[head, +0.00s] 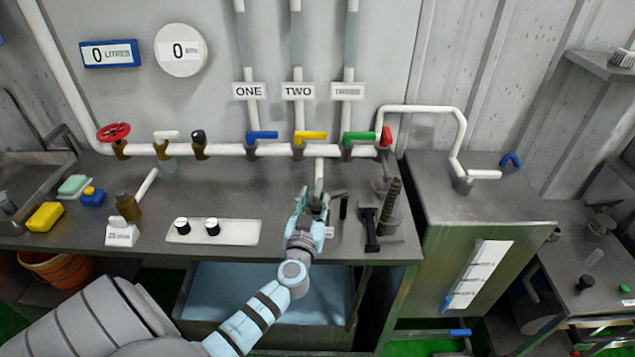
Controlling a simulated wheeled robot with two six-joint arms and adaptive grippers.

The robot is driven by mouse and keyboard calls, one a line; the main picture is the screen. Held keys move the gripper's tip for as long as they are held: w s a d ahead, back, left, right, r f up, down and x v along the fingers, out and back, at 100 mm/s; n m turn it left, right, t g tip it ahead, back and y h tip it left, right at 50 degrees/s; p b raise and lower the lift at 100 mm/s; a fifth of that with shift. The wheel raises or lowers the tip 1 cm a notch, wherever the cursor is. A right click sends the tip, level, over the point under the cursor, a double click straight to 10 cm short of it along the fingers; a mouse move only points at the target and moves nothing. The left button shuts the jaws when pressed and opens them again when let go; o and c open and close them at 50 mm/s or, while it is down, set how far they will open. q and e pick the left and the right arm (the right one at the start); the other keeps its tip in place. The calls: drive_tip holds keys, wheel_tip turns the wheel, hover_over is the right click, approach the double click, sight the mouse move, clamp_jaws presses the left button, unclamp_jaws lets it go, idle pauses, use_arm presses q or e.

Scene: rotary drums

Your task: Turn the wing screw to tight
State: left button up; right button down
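I cannot pick out the wing screw with certainty. A small blue wing-shaped piece (510,160) stands on top of the metal cabinet at the right. A dark upright threaded post (390,205) with a clamp-like base stands on the counter, right of my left gripper. My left gripper (314,203) is over the counter below the white spout (319,174), with its fingers apart. It hides part of the counter and whatever lies directly behind it. Whether anything is between the fingers is too small to tell. My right gripper is not in view.
Blue (262,135), yellow (311,136) and green (360,136) valve handles sit on the white pipe at the back. A white panel with two knobs (213,231) lies left of the gripper. The metal cabinet (475,210) rises at the right.

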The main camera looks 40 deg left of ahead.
sight(318, 186)
use_arm(q)
drive_tip(key=x, duration=0.5)
drive_tip(key=shift+w+a, duration=0.1)
drive_tip(key=shift+w, duration=0.25)
clamp_jaws()
